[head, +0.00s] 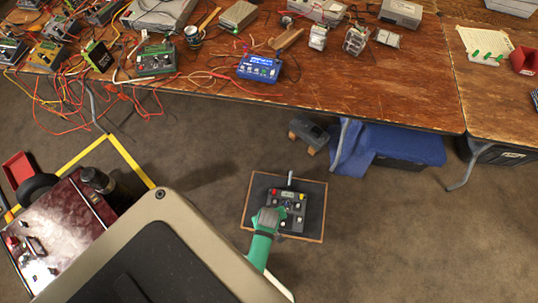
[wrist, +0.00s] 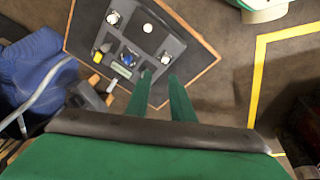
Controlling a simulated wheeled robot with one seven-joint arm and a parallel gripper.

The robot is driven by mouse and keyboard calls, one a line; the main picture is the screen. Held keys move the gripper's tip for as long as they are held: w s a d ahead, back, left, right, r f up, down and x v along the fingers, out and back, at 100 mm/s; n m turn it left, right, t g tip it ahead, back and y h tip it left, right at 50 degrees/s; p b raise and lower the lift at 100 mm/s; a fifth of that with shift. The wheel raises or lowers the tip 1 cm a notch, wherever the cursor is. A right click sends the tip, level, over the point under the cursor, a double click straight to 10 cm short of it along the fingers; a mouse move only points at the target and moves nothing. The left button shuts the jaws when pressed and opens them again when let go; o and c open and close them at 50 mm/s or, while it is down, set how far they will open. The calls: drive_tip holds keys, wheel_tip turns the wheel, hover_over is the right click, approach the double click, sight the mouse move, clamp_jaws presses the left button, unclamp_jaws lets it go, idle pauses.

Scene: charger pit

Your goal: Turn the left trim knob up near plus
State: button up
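A dark control box (head: 291,196) with several small knobs and buttons lies on a wood-edged dark board (head: 313,228) on the floor. I cannot tell which is the left trim knob, and no plus mark is readable. My green gripper (head: 268,214) is over the box's lower left. Its fingers (wrist: 159,74) are slightly apart with nothing visible between them, near the box's edge.
A wooden bench (head: 390,75) with devices and tangled wires runs along the back. A blue cloth (head: 405,145) hangs over a box beneath it. The carpet right of the board is clear.

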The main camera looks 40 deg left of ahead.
drive_tip(key=f+n, duration=0.1)
drive_tip(key=f, duration=0.3)
drive_tip(key=w+a+f+n+g+h, duration=0.1)
drive_tip(key=f, duration=0.3)
drive_tip(key=w+a+f+n+g, duration=0.1)
drive_tip(key=f, duration=0.3)
drive_tip(key=shift+a+f+h, duration=0.2)
drive_tip(key=shift+a+h, duration=0.05)
drive_tip(key=shift+h, duration=0.05)
drive_tip(key=shift+c, duration=0.3)
clamp_jaws()
